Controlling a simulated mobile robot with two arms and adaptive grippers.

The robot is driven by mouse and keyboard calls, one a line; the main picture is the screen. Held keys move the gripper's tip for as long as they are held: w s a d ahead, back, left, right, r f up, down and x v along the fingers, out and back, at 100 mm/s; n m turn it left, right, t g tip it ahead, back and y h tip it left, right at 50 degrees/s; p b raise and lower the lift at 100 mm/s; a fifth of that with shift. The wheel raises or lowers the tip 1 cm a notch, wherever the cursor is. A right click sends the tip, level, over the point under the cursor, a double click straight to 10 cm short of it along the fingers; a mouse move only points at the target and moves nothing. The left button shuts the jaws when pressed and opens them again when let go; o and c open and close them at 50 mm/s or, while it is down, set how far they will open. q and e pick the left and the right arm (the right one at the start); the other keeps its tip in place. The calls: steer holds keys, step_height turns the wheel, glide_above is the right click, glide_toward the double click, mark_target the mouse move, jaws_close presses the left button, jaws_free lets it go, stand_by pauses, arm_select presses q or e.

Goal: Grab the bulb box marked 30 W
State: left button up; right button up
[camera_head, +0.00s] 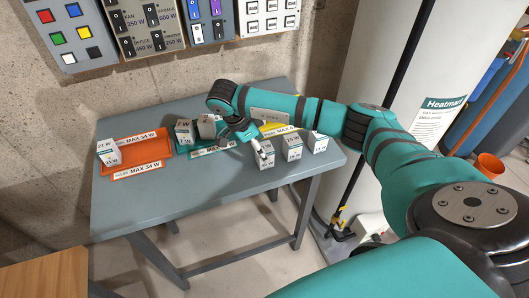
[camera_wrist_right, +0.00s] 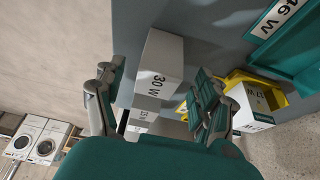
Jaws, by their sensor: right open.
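A white box marked 30 W (camera_wrist_right: 158,62) stands between the spread fingers of my right gripper (camera_wrist_right: 158,95) in the right wrist view. The fingers are open, with a gap on each side of it. In the head view my right gripper (camera_head: 258,147) reaches down over the table beside a row of white and grey-green boxes. The nearest box (camera_head: 266,158) in that row is at the fingertips and partly covered; its label is too small to read there. My left gripper is not in view.
The grey table (camera_head: 150,205) holds an orange tray (camera_head: 133,150), a teal tray (camera_head: 213,151) and a yellow tray (camera_head: 272,128). Other boxes stand close by, one (camera_head: 292,148) in the same row. A switch panel (camera_head: 160,25) is on the wall behind. The table's front left is clear.

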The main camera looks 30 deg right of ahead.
steer(key=p+x, duration=0.1)
steer(key=x, duration=0.2)
steer(key=shift+s+d+f, duration=0.1)
steer(key=shift+f, duration=0.1)
steer(key=shift+d+f, duration=0.1)
steer(key=shift+f, duration=0.2)
steer(key=c, duration=1.2)
steer(key=shift+c, duration=0.2)
steer(key=shift+r, duration=0.2)
